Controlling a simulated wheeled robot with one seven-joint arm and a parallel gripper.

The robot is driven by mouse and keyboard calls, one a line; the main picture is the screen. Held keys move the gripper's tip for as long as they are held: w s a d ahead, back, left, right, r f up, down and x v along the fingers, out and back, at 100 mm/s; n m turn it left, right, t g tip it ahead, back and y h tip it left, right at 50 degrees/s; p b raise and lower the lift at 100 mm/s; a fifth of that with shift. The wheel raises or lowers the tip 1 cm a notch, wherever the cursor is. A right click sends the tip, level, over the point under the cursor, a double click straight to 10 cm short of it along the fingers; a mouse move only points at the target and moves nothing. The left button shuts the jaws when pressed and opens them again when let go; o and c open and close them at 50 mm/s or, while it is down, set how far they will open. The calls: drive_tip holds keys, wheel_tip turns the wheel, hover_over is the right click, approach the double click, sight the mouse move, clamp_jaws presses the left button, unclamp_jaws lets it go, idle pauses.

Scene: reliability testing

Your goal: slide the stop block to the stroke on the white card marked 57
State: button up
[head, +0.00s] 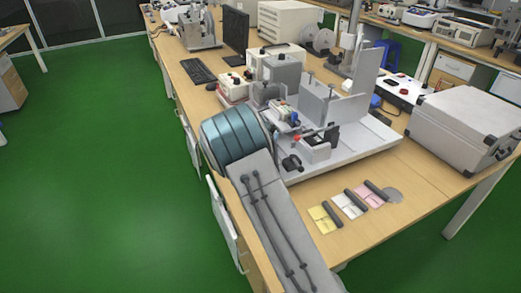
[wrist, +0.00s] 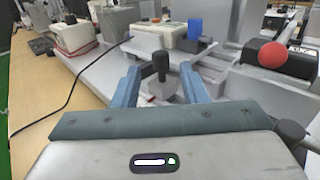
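My gripper (wrist: 160,70) is open in the wrist view, its two blue fingers apart. A black upright knob (wrist: 161,66) on a small pale block (wrist: 160,88) stands between the fingers, with a gap on both sides. This may be the stop block; I cannot be sure. In the head view my arm hides the gripper's fingertips. A white card (head: 346,208) lies on the wooden table between a yellow card (head: 321,221) and a pink card (head: 366,198). A dark cylinder lies by each card. The print is too small to read.
A grey fixture plate (head: 345,155) carries upright plates and a red ball knob (head: 297,138), also in the wrist view (wrist: 273,55). A grey case (head: 465,120) stands at right. A black cable (wrist: 75,100) runs left of the fingers.

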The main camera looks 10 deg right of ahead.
drive_tip(key=v, duration=0.8)
drive_tip(key=shift+s, duration=0.25)
drive_tip(key=shift+r, duration=0.1)
drive_tip(key=s+d+r+m+g+h+p, duration=0.1)
drive_tip(key=s+d+r+m+g+h, duration=0.1)
drive_tip(key=s+d+r+m+g, duration=0.35)
drive_tip(key=s+d+r+m+g+h+p, duration=0.1)
drive_tip(key=s+d+r+m+g+h, duration=0.15)
drive_tip(key=s+d+m+g, duration=0.6)
drive_tip(key=s+d+r+m+y+p, duration=0.15)
drive_tip(key=s+m+y, duration=0.35)
drive_tip(key=s+m, duration=0.55)
drive_tip(key=s+a+r+m+y+p, duration=0.2)
drive_tip(key=s+a+r+m+y, duration=0.3)
drive_tip(key=s+a, duration=0.4)
drive_tip(key=s+m+y, duration=0.1)
drive_tip(key=y, duration=0.1)
drive_tip(key=shift+a+t+y, duration=0.3)
drive_tip(key=shift+t+y, duration=0.05)
drive_tip(key=shift+t, duration=0.05)
drive_tip(key=shift+s, duration=0.1)
